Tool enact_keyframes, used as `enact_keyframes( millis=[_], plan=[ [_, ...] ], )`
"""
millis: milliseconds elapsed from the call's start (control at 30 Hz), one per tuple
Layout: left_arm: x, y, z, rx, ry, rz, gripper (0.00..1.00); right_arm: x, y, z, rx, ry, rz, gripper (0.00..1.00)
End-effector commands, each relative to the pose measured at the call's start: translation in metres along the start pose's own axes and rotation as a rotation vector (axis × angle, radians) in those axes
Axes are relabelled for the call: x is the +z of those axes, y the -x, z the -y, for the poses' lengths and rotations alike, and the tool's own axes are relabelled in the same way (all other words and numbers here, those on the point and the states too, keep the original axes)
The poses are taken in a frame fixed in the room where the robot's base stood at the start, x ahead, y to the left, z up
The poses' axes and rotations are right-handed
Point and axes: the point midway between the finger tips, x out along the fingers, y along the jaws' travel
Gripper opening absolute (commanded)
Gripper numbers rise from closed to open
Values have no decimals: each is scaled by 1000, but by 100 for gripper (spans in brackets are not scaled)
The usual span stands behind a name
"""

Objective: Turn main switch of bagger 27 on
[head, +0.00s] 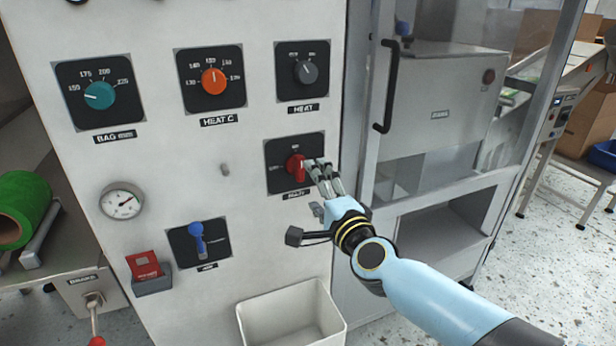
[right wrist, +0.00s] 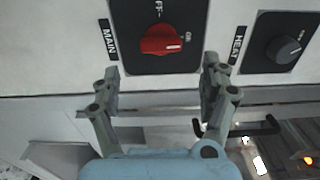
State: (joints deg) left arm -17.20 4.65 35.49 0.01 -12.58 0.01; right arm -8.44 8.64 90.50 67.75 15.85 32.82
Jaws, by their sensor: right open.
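The main switch is a red rotary knob (head: 295,168) on a black plate at the lower right of the white bagger panel. It also shows in the right wrist view (right wrist: 160,40), beside the MAIN label. Its white mark points right in that view, towards the ON print; the OFF print is above. My right gripper (head: 323,172) is open just off the plate, to the knob's right in the head view. In the wrist view its fingers (right wrist: 160,78) are spread and empty, with the knob ahead between their lines. My left gripper is not in view.
Other controls share the panel: a teal bag size knob (head: 98,95), an orange heat knob (head: 213,81), a grey heat knob (head: 305,71), a blue lever (head: 197,235) and a red button box (head: 145,267). A white bin (head: 290,315) sits below; a door handle (head: 387,85) is right.

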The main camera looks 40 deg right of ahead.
Motion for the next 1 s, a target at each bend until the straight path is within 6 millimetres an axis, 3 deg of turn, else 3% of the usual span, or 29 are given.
enact_keyframes(
  millis=[100,333,1000],
  plan=[
    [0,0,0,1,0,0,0,0,27,-1,2,0,-1,79],
    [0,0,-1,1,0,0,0,0,54,0,1,0,-1,79],
    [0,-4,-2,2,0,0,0,0,58,-4,0,0,-1,79]
  ],
)
